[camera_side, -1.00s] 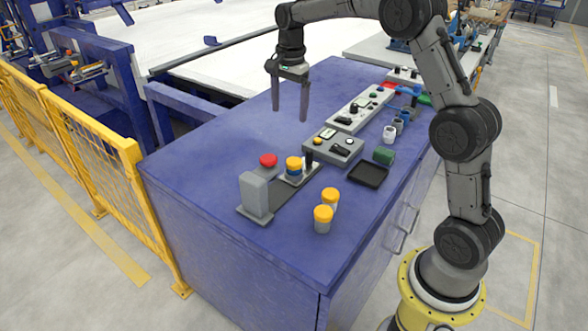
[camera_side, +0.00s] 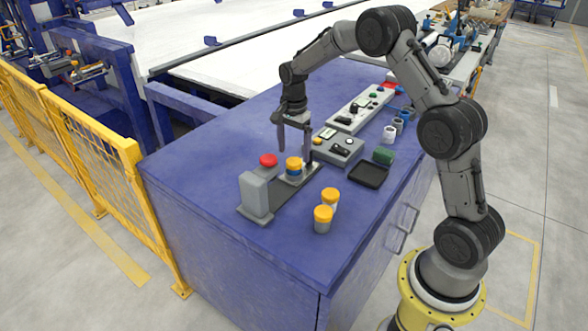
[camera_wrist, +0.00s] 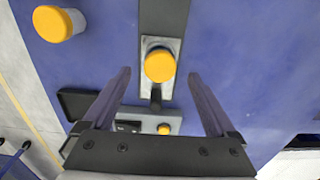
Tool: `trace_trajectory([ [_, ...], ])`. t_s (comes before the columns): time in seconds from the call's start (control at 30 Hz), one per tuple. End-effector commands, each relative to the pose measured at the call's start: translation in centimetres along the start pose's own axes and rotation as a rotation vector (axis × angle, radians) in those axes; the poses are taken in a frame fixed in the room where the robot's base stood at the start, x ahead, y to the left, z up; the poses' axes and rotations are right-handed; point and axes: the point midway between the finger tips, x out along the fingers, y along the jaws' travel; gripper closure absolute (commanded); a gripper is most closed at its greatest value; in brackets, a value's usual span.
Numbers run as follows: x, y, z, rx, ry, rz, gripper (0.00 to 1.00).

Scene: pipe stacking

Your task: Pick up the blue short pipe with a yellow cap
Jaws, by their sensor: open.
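The blue short pipe with a yellow cap (camera_side: 294,168) stands upright on a small grey plate (camera_side: 303,178) on the blue bench. In the wrist view its yellow cap (camera_wrist: 160,66) shows from above, ahead of the gap between the fingertips and near its middle. My gripper (camera_side: 294,153) is open and empty, fingers pointing down, close behind the pipe in the side view. In the wrist view my gripper (camera_wrist: 159,72) has one finger to each side of the cap's line. Whether a finger touches the pipe cannot be told.
Two grey pipes with yellow caps (camera_side: 323,219) (camera_side: 330,200) stand at the front right. A red button (camera_side: 268,160) and a grey upright block (camera_side: 255,194) are left of the pipe. A control box (camera_side: 338,146) and a black tray (camera_side: 368,174) lie right. The bench's left part is clear.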

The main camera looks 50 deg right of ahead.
Motion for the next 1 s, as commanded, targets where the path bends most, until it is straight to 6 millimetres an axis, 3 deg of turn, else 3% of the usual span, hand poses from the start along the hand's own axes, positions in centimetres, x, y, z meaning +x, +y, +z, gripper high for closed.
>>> trace_trajectory([
  [0.2, 2.6, 0.0, -0.1, 0.0, -0.001, 0.001, 0.08],
  [0.47, 2.9, 0.0, -0.1, 0.0, 0.0, 0.0, 0.08],
  [1.0, 2.8, 0.0, -0.1, 0.0, 0.0, -0.001, 1.0],
])
